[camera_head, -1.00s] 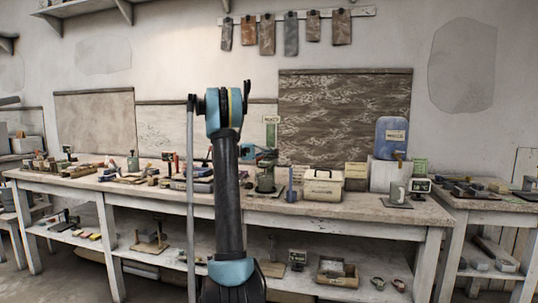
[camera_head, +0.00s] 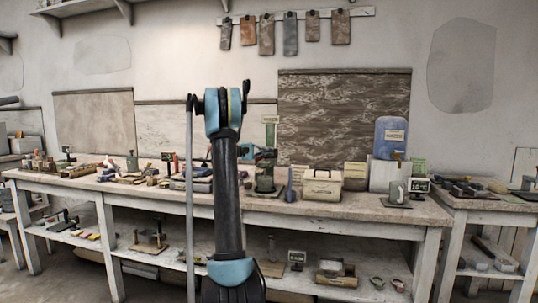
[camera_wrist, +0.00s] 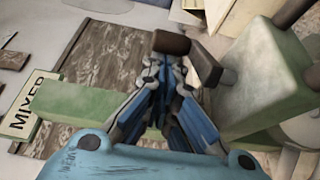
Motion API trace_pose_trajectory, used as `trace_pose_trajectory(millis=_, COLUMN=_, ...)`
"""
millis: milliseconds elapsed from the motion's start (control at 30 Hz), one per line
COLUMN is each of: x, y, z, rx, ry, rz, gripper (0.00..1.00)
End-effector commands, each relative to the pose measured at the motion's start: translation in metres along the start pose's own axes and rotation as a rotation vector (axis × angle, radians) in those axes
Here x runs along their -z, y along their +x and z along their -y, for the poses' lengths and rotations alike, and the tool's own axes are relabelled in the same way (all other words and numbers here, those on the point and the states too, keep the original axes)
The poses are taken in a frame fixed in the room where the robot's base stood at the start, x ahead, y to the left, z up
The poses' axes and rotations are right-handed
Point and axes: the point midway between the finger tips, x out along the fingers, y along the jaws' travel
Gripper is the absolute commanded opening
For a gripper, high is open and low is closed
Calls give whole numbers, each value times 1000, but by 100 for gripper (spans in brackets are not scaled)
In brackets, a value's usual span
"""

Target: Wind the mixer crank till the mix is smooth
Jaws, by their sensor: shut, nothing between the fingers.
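The green mixer (camera_head: 265,180) stands on the long bench, partly behind my arm in the head view. Its green body (camera_wrist: 262,85) fills the right of the wrist view. A green post with a MIXER label (camera_wrist: 32,104) lies across the left of that view. A dark rod (camera_wrist: 291,12) shows at the upper right; I cannot tell whether it is the crank. In the head view my gripper (camera_head: 268,154) is small at the mixer. The mix is not visible.
A cream lidded box (camera_head: 322,186) and a blue container (camera_head: 391,138) on a pale block stand right of the mixer. Tools and small blocks (camera_head: 130,172) crowd the bench on the left. The bench's front edge (camera_head: 330,212) is mostly clear.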

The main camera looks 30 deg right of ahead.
Motion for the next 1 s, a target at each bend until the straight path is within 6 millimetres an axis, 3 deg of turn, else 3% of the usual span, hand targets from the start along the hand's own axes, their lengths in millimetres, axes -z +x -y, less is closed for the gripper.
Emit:
trace_pose_trajectory(millis=367, x=0, y=-7, z=0, rx=0, ry=0, rz=-1, gripper=0)
trace_pose_trajectory(millis=800, x=1, y=-84, z=1, rx=0, ry=-1, rz=-3, gripper=0)
trace_pose_trajectory(millis=1000, x=1, y=-111, z=1, rx=0, ry=-1, rz=-2, gripper=0)
